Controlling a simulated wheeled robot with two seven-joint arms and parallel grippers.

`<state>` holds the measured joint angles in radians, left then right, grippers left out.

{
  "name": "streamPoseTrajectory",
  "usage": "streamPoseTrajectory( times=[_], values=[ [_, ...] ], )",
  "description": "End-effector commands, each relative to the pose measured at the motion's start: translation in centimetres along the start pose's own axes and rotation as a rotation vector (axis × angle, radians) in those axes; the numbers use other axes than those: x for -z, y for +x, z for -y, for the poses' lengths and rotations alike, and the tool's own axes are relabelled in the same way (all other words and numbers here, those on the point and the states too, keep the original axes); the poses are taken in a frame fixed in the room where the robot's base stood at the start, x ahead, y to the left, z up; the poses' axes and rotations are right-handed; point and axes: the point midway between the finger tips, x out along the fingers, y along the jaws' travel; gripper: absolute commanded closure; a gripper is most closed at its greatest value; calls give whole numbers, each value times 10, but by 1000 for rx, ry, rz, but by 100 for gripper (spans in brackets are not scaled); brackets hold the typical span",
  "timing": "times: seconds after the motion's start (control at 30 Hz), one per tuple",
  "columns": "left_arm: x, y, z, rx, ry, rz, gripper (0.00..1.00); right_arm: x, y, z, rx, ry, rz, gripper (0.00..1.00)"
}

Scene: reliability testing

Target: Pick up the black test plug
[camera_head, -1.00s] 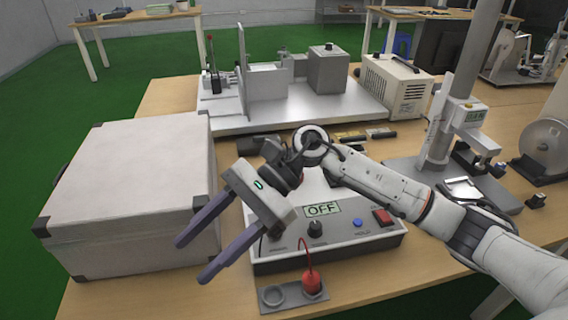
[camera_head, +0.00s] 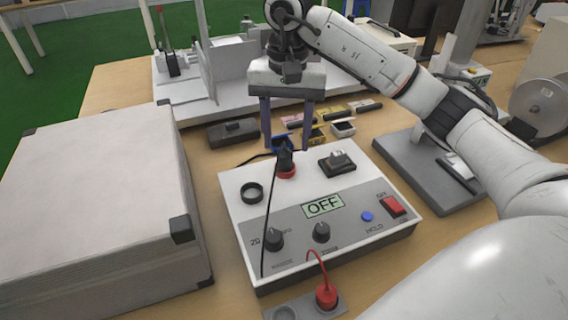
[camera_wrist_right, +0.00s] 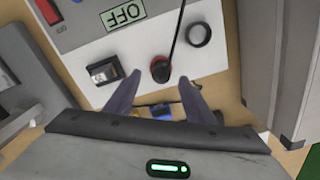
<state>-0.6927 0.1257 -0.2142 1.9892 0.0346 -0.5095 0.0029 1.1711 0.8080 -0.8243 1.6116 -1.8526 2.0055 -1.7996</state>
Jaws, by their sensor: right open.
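The black test plug (camera_head: 285,157) stands upright in a red-ringed socket on top of the tester box (camera_head: 232,200). A thin black cable runs from it across the panel to the front. In the right wrist view the plug (camera_wrist_right: 160,69) shows between the fingertips, with its red ring around it. My right gripper (camera_head: 285,149) is open and points down, with one finger on each side of the plug. I cannot tell whether a finger touches it. My left gripper is not in view.
A black ring socket (camera_head: 252,192) and a black rocker switch (camera_head: 338,163) flank the plug. The tester display (camera_head: 323,206) reads OFF. A red plug (camera_head: 326,296) sits in a grey holder at the front. A large grey case (camera_head: 95,205) stands to the left.

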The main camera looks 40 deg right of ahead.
Motion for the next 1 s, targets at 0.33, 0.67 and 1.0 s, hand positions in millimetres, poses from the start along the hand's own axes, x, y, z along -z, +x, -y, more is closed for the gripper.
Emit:
streamPoseTrajectory(
  times=[0.33, 0.67, 1.0],
  values=[
    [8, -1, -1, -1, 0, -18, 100, 0, 46, 2, 0, -1, 3, 51],
    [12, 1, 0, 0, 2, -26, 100, 1, 49, 2, 1, -1, 1, 61],
    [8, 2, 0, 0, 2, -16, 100, 1, 48, 2, 1, -1, 1, 97]
  ],
)
